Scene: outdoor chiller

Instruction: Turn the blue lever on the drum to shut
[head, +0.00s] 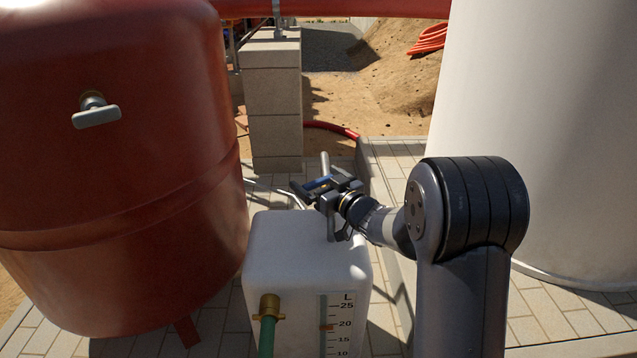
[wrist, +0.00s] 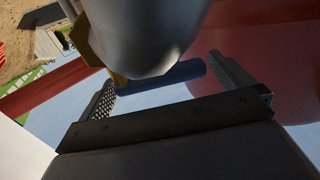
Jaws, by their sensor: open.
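The blue lever (wrist: 170,76) shows in the wrist view as a short round bar lying between my two open fingers. A pale rounded part with a brass piece (wrist: 95,45) hides some of it. The lever's mount is hidden.
A big red tank (head: 120,190) with a pale T-handle (head: 97,117) stands close on the left. A brass fitting (head: 268,307) with a green hose is on the drum's front. A block pillar (head: 275,105) stands behind. A large white tank (head: 550,120) is at right.

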